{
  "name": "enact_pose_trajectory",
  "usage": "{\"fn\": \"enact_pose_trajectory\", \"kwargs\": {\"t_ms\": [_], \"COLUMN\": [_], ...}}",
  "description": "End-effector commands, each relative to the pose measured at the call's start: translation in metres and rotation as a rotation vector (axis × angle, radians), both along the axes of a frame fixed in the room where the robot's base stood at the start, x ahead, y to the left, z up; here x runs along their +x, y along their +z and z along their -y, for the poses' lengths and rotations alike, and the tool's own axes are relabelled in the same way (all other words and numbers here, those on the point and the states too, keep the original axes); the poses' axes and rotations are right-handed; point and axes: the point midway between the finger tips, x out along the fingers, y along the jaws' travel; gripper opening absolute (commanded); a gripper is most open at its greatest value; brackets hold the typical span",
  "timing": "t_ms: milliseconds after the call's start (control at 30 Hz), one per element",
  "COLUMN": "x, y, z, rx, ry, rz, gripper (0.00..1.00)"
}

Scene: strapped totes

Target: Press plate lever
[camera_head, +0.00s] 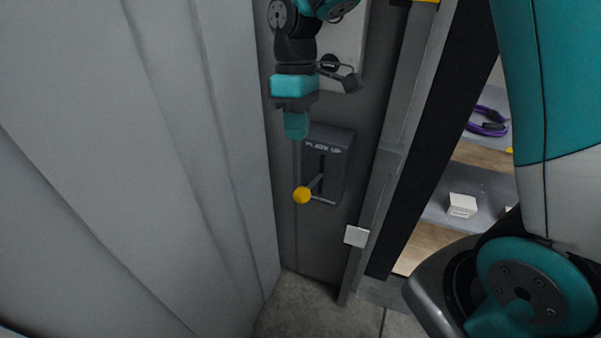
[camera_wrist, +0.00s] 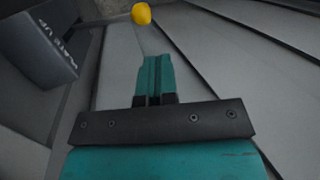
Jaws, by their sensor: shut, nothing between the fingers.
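The plate lever is a grey arm with a yellow ball knob (camera_head: 302,195), coming out of a dark box (camera_head: 334,150) marked "PLATE UP" on the grey wall. The lever sits low in the box's slot. My gripper (camera_head: 296,136) is shut, points down, and appears above the knob in the head view, apart from it. In the wrist view my gripper (camera_wrist: 154,62) shows its teal fingers together. The yellow knob (camera_wrist: 141,13) lies beyond the fingertips, and the box (camera_wrist: 40,45) is at the upper left. The lever's arm is hard to make out there.
A ribbed grey panel (camera_head: 130,170) stands close on the left. A metal post (camera_head: 385,150) with a white block (camera_head: 356,236) is right of the box. Shelves behind it hold a purple cable (camera_head: 487,124) and a white box (camera_head: 462,205). Concrete floor shows below.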

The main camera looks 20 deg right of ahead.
Motion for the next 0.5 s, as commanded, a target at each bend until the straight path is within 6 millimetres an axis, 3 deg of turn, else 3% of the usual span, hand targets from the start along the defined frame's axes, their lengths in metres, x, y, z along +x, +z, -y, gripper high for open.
{"fn": "enact_pose_trajectory", "kwargs": {"t_ms": [100,200,500], "x": [0.020,0.027,0.029], "y": [-0.021,-0.028,-0.030], "z": [0.009,0.012,0.013], "rx": [-0.016,-0.019,-0.020], "ry": [0.025,0.037,0.040], "rz": [-0.048,-0.063,-0.067], "gripper": [0.00,0.00,0.00]}}
